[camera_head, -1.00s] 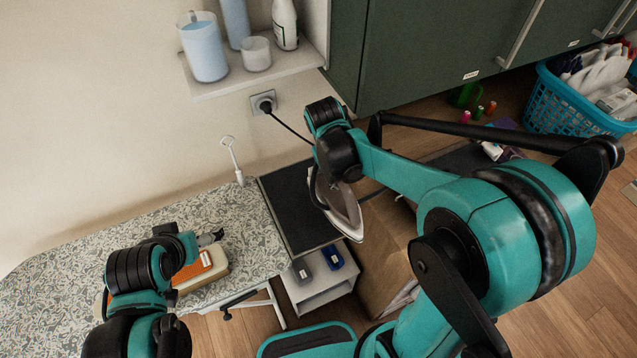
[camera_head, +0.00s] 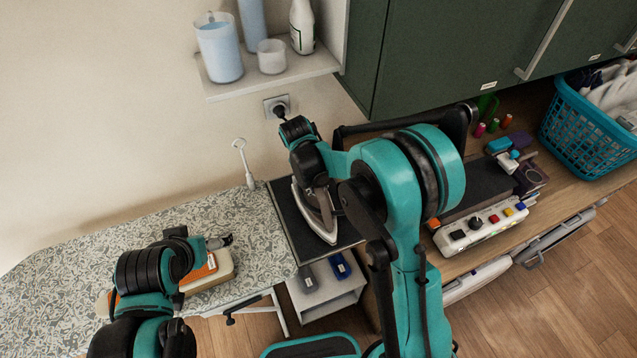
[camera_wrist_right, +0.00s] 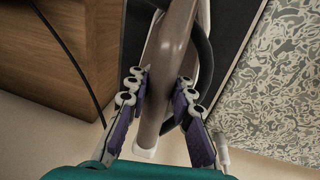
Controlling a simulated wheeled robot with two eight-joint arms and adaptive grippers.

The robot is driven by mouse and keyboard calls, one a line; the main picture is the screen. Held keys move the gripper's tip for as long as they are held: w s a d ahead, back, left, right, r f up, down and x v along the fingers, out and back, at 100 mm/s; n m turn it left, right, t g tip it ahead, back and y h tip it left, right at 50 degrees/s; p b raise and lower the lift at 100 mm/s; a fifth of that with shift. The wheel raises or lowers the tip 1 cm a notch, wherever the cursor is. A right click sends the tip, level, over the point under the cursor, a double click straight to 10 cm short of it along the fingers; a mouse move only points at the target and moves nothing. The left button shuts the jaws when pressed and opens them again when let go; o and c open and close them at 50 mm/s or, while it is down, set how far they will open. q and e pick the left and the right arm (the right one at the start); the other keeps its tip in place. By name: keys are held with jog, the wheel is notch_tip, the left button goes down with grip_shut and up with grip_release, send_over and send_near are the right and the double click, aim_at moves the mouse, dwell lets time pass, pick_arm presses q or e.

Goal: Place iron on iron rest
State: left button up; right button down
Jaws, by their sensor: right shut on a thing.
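The iron (camera_head: 327,222) has a brown-grey body and a pale soleplate. My right gripper (camera_wrist_right: 160,95) is shut on its handle (camera_wrist_right: 172,60) in the right wrist view. In the head view the iron is over the dark iron rest (camera_head: 289,222) at the right end of the patterned ironing board. I cannot tell whether the iron touches the rest. My right arm hides part of the iron and of the rest's right side. My left gripper (camera_head: 222,241) is over the board by an orange and cream object (camera_head: 215,270); its jaws are too small to read.
A small white shelf (camera_head: 325,300) with a grey and a blue item is below the rest. A white wand-like holder (camera_head: 245,165) rises at the board's back edge. A dark cord shows in the wrist view (camera_wrist_right: 70,58). A white power strip (camera_head: 480,228) lies at right.

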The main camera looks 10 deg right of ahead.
jog(key=shift+f, duration=0.65)
jog(key=c, duration=1.8)
grip_release()
jog(key=shift+f, duration=0.15)
jog(key=o, duration=0.5)
